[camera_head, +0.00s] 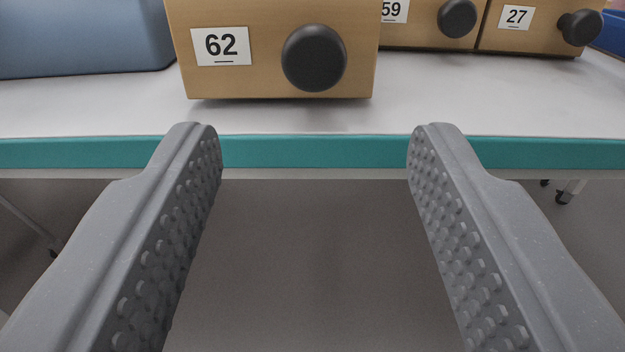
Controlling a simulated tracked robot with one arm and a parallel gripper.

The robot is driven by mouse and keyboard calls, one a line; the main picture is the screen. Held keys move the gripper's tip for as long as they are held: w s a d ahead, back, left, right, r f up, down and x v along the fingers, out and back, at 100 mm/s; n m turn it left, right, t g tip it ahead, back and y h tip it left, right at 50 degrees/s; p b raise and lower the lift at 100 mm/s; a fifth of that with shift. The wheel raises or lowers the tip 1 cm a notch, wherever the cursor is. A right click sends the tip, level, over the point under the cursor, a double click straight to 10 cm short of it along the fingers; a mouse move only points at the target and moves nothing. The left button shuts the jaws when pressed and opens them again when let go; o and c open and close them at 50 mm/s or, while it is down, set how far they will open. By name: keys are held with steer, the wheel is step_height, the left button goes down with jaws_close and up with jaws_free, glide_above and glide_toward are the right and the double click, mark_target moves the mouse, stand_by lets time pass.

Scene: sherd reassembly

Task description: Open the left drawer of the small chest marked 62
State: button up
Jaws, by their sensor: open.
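The wooden front marked 62 (270,83) is at the top of the view, its upper part cut off by the frame. It bears a white label (221,46) and a round black knob (313,58) to the right of the label. It stands nearer to me than the fronts beside it; whether it is a drawer pulled out cannot be told. My gripper (314,140) is open and empty, its two grey studded fingers wide apart. The fingertips are below and in front of the knob, one on each side, not touching it.
Wooden fronts marked 59 (425,32) and 27 (541,22), with black knobs, stand farther back at right. A blue bin (85,40) is at left. The white table (480,95) has a teal front edge (314,151). Grey floor shows below.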

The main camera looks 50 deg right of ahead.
steer(key=v, duration=0.6)
steer(key=shift+p, duration=0.4)
steer(key=w+a+r+t+y+p, duration=0.1)
steer(key=w+a+r+y, duration=0.25)
steer(key=w+r, duration=0.35)
steer(key=w+a+r+t+y, duration=0.2)
steer(key=w+a+r, duration=0.3)
steer(key=r, duration=0.5)
steer(key=w+a+r+n+t+y, duration=0.1)
steer(key=a+r+n+y, duration=0.15)
steer(key=r, duration=0.65)
steer(key=w+a+r+n+t+y, duration=0.15)
steer(key=a+r, duration=0.25)
steer(key=r, duration=0.4)
steer(key=s+a+r+n+y+p, duration=0.1)
steer(key=s+a+r, duration=0.15)
steer(key=r, duration=0.25)
steer(key=s+a+r+n+g+y, duration=0.1)
steer(key=s+r+y, duration=0.15)
steer(key=r, duration=0.35)
steer(key=s+a+r+n+y+p, duration=0.1)
steer(key=s+a+r, duration=0.15)
steer(key=r, duration=0.25)
steer(key=s+r+n+g, duration=0.1)
steer(key=s+r+n, duration=0.1)
steer(key=s+r, duration=1)
steer(key=s, duration=0.4)
steer(key=shift+r+n+h, duration=0.3)
steer(key=shift+r, duration=0.1)
